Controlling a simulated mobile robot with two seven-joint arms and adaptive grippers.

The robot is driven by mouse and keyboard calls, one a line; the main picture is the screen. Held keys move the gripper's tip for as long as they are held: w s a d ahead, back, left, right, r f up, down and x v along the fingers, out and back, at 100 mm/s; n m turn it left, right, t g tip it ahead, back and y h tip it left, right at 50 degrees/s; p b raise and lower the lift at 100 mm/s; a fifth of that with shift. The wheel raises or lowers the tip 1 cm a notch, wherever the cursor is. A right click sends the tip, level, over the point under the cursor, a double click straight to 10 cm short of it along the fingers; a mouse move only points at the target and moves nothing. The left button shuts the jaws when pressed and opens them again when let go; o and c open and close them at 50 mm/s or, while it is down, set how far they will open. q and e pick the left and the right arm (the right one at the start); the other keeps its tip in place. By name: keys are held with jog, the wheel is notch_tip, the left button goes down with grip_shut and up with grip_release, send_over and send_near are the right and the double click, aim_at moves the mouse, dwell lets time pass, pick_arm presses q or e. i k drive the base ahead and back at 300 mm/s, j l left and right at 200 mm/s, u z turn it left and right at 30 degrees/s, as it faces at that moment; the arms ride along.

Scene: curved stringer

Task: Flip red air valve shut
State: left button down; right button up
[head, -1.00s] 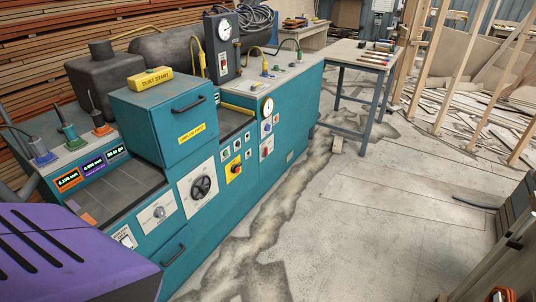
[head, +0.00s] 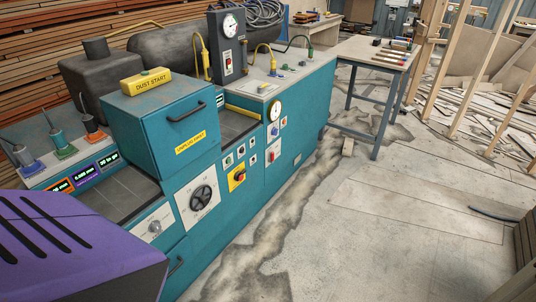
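The teal machine bench (head: 225,200) runs from the lower left to the centre of the head view. A white plate with a small red switch (head: 273,155) is on its front, below a round gauge (head: 274,110). I cannot tell whether this is the red air valve or how its handle is set. A yellow plate with a red knob (head: 237,177) sits left of it. An orange-red based fitting (head: 96,135) stands on the left top beside green and blue ones. Neither of my grippers is in view.
A work table (head: 370,52) with hand tools stands beyond the bench's right end. The cracked concrete floor (head: 370,220) right of the bench is mostly open. A wood stack edge (head: 526,240) borders the right.

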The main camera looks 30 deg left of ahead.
aim_at(271, 160)
jog(key=i+j, duration=0.3)
jog(key=i, duration=0.15)
jog(key=i+j+u, duration=0.1)
jog(key=i+j, duration=0.5)
jog(key=i, duration=0.3)
